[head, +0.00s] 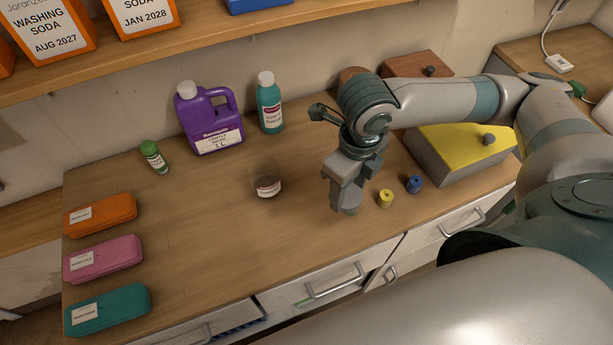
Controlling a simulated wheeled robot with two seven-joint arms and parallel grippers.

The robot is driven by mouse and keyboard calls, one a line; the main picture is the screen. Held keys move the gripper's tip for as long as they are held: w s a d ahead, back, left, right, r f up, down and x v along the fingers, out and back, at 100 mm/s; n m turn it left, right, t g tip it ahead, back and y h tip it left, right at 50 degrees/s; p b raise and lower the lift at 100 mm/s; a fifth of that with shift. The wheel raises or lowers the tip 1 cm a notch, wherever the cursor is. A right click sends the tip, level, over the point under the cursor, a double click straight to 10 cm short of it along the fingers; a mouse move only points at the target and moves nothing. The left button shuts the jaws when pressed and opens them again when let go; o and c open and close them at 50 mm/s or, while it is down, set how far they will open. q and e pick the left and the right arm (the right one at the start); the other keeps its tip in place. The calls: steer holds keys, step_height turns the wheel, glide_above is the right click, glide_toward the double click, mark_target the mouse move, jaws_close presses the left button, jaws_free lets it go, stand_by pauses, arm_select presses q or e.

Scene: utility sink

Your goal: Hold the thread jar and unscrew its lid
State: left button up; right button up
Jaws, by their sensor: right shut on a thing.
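A small clear jar with a white label (268,187) stands upright on the wooden counter, left of my right gripper. Its contents and whether a lid is on it are hard to make out. My right gripper (347,205) points down near the counter's front and is shut on a small grey-green thing, mostly hidden between its fingers; I cannot tell what it is. The gripper is apart from the jar. A yellow spool (386,198) and a blue spool (414,184) stand just right of it. My left gripper is out of view.
A purple jug (209,120), teal bottle (270,103) and green-capped bottle (154,157) stand at the back. Orange, pink and teal cases (107,309) lie at left. A yellow-topped box (465,152) stands at right. The counter around the jar is clear.

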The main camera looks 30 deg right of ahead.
steer(key=shift+w+a+f+b, duration=0.15)
steer(key=shift+w+f+b, duration=0.8)
steer(key=shift+b, duration=1.35)
steer(key=shift+w+a+r, duration=0.1)
steer(key=shift+w+r, duration=0.05)
steer(key=shift+w, duration=0.25)
steer(key=w+f, duration=0.1)
steer(key=w, duration=0.2)
steer(key=w+a+f+p, duration=0.1)
steer(key=w+f, duration=0.1)
steer(key=w+f+p, duration=0.1)
steer(key=w+f, duration=0.1)
steer(key=w, duration=0.1)
steer(key=shift+w+a+f, duration=0.15)
steer(key=shift+w+a, duration=0.05)
steer(key=shift+w, duration=0.1)
step_height(320, 180, down, 3)
steer(key=shift+f+p, duration=0.2)
steer(key=shift+p, duration=0.75)
steer(key=shift+f, duration=0.3)
